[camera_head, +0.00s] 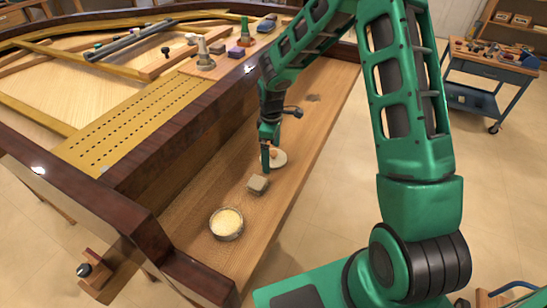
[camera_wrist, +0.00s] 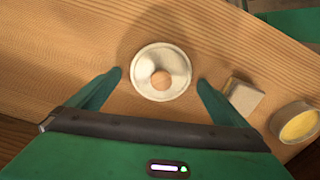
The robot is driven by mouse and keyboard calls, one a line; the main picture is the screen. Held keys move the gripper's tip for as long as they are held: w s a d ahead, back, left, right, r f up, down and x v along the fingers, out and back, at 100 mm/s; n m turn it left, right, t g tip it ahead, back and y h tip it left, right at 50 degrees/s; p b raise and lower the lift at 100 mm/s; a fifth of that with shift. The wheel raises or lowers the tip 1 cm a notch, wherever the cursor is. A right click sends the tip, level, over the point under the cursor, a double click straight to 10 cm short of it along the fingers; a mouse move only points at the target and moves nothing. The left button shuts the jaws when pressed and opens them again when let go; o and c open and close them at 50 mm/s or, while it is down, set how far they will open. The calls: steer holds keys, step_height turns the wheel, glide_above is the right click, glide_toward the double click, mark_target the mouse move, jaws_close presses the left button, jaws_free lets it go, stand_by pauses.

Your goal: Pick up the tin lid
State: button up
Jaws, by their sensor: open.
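The tin lid (camera_wrist: 147,87) is a round, pale disc with a raised rim and a brown wooden knob (camera_wrist: 162,80) near its middle. It lies flat on the wooden shelf. In the head view the lid (camera_head: 280,160) shows partly behind my gripper (camera_head: 269,163). In the wrist view my gripper (camera_wrist: 160,84) is open, with one green finger on each side of the lid. Nothing is held. I cannot tell how high the fingertips are above the wood.
A round tin with yellow contents (camera_head: 226,223) and a small grey-brown block (camera_head: 257,184) stand on the same wooden shelf (camera_head: 203,186), nearer the head camera. The dark piano rim (camera_head: 180,125) rises along the shelf's left side. The shelf beyond the lid is mostly bare.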

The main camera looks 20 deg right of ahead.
steer(key=shift+c, duration=0.4)
steer(key=c, duration=1)
steer(key=shift+c, duration=0.3)
steer(key=shift+r, duration=0.15)
